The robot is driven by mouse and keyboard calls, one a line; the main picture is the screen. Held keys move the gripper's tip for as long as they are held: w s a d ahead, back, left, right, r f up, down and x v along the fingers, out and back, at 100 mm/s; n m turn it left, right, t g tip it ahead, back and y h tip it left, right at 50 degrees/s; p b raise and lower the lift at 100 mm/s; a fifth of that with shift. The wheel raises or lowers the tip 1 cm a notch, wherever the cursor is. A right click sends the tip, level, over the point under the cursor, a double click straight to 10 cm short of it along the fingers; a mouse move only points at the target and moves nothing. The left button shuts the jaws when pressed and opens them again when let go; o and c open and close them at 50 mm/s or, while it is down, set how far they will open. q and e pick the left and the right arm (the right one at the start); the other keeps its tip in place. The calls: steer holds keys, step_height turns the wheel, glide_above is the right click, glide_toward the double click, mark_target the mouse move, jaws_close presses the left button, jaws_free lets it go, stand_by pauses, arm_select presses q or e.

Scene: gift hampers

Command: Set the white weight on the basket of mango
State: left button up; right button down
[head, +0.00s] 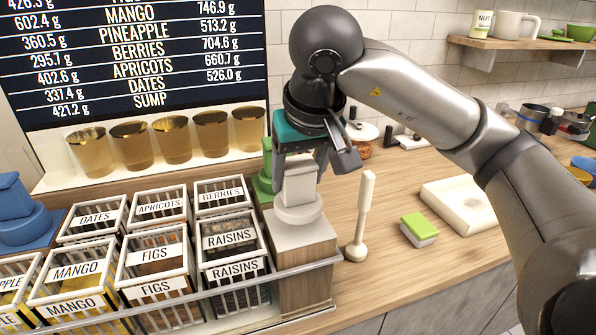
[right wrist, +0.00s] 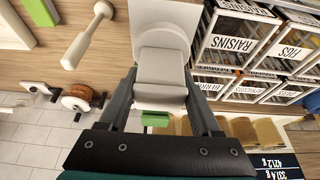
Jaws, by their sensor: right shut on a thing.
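The white weight (head: 299,192), a stepped block with a round base, is on or just over the pale top of a wooden stand (head: 305,270); I cannot tell whether it touches. My right gripper (head: 303,165) is shut on its upper part from above. In the right wrist view the white weight (right wrist: 161,68) is between the two fingers. The basket of mango (head: 75,272) is a white wire basket with MANGO labels, at the lower left of the head view, with yellow contents. My left gripper is not in view.
A blue weight (head: 20,217) stands left and a green one (head: 263,182) behind the stand. A white pestle (head: 362,215) stands right.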

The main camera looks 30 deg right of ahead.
steer(key=shift+a, duration=0.15)
steer(key=w+a+p, duration=0.1)
steer(key=w+a, duration=0.1)
steer(key=a, duration=0.9)
steer(key=w+a+p, duration=0.1)
steer(key=w+a, duration=0.2)
steer(key=a, duration=0.8)
steer(key=w+a+p, duration=0.2)
steer(key=w+a, duration=0.1)
steer(key=a, duration=0.8)
steer(key=shift+r, duration=0.15)
steer(key=shift+a, duration=0.25)
steer(key=shift+f, duration=0.2)
steer(key=shift+f+b, duration=0.4)
steer(key=shift+f, duration=0.05)
steer(key=shift+d+f, duration=0.1)
steer(key=shift+f, duration=0.05)
steer(key=shift+f+b, duration=0.5)
